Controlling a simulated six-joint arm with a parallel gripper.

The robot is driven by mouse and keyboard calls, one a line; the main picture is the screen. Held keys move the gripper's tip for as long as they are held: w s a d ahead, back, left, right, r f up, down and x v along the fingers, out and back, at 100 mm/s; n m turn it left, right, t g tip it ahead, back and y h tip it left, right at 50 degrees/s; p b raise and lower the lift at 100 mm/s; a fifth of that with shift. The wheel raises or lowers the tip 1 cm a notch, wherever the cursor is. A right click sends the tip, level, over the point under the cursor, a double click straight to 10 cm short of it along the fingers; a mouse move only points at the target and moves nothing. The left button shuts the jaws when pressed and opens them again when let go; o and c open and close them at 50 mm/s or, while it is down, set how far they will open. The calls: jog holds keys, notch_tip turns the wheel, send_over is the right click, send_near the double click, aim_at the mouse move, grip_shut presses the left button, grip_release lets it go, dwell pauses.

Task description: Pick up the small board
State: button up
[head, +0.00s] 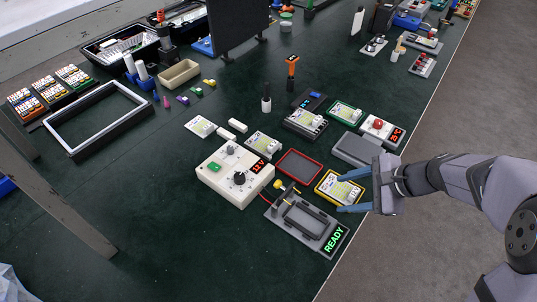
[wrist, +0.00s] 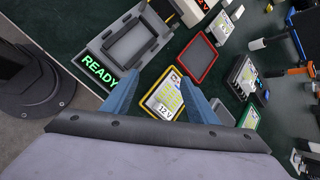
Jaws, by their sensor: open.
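A small pale board (head: 340,186) with yellow-green printing sits in a yellow-rimmed tray at the table's right front. The board also shows in the wrist view (wrist: 167,96), with a "12 V" label at its near edge. My gripper (head: 341,194) is open, with one blue finger on each side of the yellow tray. In the wrist view the fingers (wrist: 162,78) flank the board and tray. I cannot tell whether they touch. Other small boards lie by the cream box, at its back (head: 263,144) and farther left (head: 200,126).
A grey fixture (head: 277,213) with a green READY display stands just left of the yellow tray. An empty red-rimmed tray (head: 299,167) and a cream box with knobs (head: 218,184) are close by. A grey block (head: 355,150) is behind. The table's front left is clear.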

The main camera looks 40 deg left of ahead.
aim_at(274, 144)
jog(key=w+a+f+m+y+b, duration=0.1)
jog(key=w+a+m+y, duration=0.1)
jog(key=a, duration=0.4)
jog(key=w+a+f+m+y+b, duration=0.1)
jog(key=w+a+m+y+b, duration=0.1)
jog(key=a, duration=0.5)
jog(key=w+a+f+m+y+b, duration=0.1)
jog(key=w+a+m+b, duration=0.1)
jog(key=a, duration=0.4)
jog(key=shift+a+f+m+t+y, duration=0.1)
jog(key=shift+a+m+t+y, duration=0.2)
jog(key=shift+m, duration=0.4)
jog(key=shift+w+a, duration=0.1)
jog(key=shift+a, duration=0.1)
jog(key=shift+p+x, duration=0.75)
jog(key=shift+x, duration=2.8)
jog(key=shift+w, duration=0.1)
jog(key=c, duration=1.2)
